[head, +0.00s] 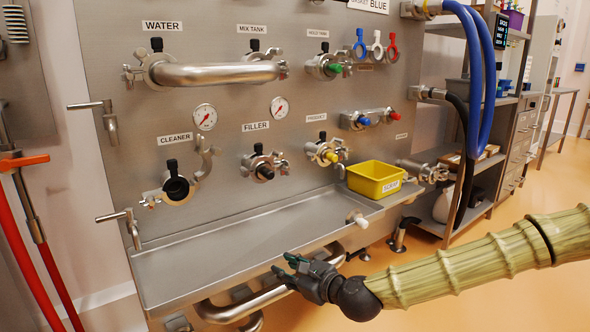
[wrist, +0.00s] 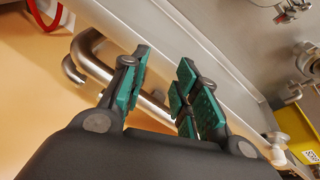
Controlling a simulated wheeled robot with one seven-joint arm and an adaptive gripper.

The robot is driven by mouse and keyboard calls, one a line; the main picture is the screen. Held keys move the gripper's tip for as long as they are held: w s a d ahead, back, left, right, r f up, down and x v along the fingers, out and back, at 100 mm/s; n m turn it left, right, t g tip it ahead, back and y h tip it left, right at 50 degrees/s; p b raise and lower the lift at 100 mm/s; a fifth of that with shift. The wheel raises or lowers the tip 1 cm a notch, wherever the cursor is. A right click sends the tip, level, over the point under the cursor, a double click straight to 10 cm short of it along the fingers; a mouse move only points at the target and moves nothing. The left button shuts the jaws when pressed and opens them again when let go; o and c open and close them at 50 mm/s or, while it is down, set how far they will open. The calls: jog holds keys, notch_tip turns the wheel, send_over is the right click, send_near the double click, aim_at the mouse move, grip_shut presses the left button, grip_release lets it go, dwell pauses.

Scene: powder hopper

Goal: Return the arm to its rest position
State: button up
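My gripper (head: 290,268) is at the front edge of the steel drip tray in the head view, with my arm reaching in from the right. In the wrist view its green-padded fingers (wrist: 158,92) stand apart with nothing between them, so it is open and empty. A curved steel pipe (wrist: 95,62) shows behind and below the fingers, under the tray; I cannot tell how close the fingers are to it.
The steel tray (head: 215,255) runs along the panel. A yellow bin (head: 374,180) and a white-tipped fitting (head: 357,217) are at its right. Blue hoses (head: 484,80) hang at the right shelf. Orange floor (head: 535,190) is clear at the right. Red hoses (head: 30,265) stand left.

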jog(key=s+d+f+n+g+h, duration=0.15)
jog(key=s+f+n, duration=0.25)
jog(key=s+f, duration=0.5)
jog(key=s+d+f+n+g+h+p, duration=0.15)
jog(key=s+f+n+g, duration=0.35)
jog(key=f, duration=0.6)
jog(key=s+d+f+n+g+h, duration=0.1)
jog(key=s+d+f+n, duration=0.15)
jog(key=s+f, duration=0.75)
jog(key=s+d+f+n+g+h, duration=0.2)
jog(key=s+d+f+n+h, duration=0.15)
jog(key=s+d+n, duration=0.4)
jog(key=s+d+f+n+g+h, duration=0.25)
jog(key=s+d+f+n, duration=0.2)
jog(key=s+d, duration=0.65)
notch_tip(320, 180, up, 37)
jog(key=t+p, duration=0.1)
jog(key=p, duration=3.8)
jog(key=shift+w+d+r, duration=0.15)
jog(key=shift+w, duration=0.15)
